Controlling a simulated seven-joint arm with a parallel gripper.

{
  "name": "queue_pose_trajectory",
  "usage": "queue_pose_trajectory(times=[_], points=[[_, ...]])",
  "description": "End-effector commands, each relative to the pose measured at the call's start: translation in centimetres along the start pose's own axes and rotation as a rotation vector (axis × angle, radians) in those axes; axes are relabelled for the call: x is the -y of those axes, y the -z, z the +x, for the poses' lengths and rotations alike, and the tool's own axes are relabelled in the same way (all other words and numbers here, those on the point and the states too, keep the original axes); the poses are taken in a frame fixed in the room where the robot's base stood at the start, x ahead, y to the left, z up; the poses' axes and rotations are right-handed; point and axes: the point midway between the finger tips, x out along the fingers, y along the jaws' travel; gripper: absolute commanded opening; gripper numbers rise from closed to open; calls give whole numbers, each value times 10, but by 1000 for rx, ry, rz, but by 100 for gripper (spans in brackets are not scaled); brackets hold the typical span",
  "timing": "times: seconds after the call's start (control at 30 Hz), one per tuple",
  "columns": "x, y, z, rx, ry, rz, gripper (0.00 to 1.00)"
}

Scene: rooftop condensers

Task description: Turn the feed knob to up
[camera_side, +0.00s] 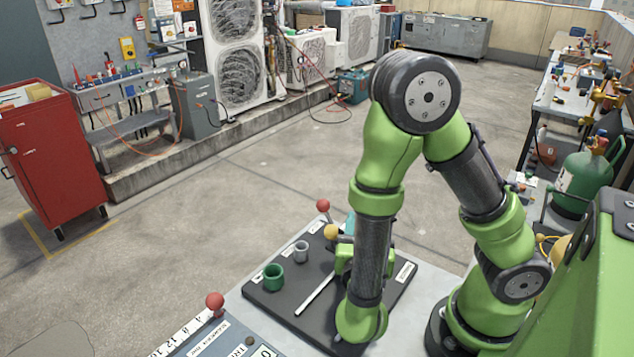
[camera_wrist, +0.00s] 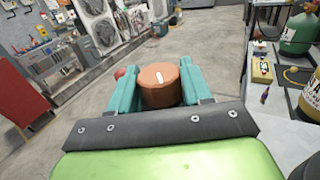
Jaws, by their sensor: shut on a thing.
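An orange-brown round knob (camera_wrist: 160,95) with a short white mark on its top sits between the teal fingers of my gripper (camera_wrist: 157,75) in the wrist view. The fingers are shut on its two sides. The white mark points roughly away from my wrist, slightly slanted. No label for the knob can be read, so its name and the up position are not visible. In the side view my forearm hides the knob and most of my gripper; only a bit of teal finger (camera_side: 350,223) shows above the dark board (camera_side: 318,262).
On the board stand a green ring-shaped cup (camera_side: 273,278), a grey cup (camera_side: 301,252) and a white slotted strip (camera_side: 314,295). Red-ball levers (camera_side: 215,301) (camera_side: 323,205) and a yellow ball (camera_side: 331,231) rise nearby. Open floor lies beyond the board.

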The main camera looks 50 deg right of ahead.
Motion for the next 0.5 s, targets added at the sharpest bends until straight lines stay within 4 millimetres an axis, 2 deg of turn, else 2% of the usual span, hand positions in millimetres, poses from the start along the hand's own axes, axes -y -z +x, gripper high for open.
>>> queue_pose_trajectory(times=[0.03, 0.07, 0.17, 0.5], points=[[0, 0, 0, -1, 0, -1, 18], [0, 0, 0, -1, 0, -1, 52], [0, 0, 0, -1, 0, -1, 67], [0, 0, -2, -1, 0, 0, 69]])
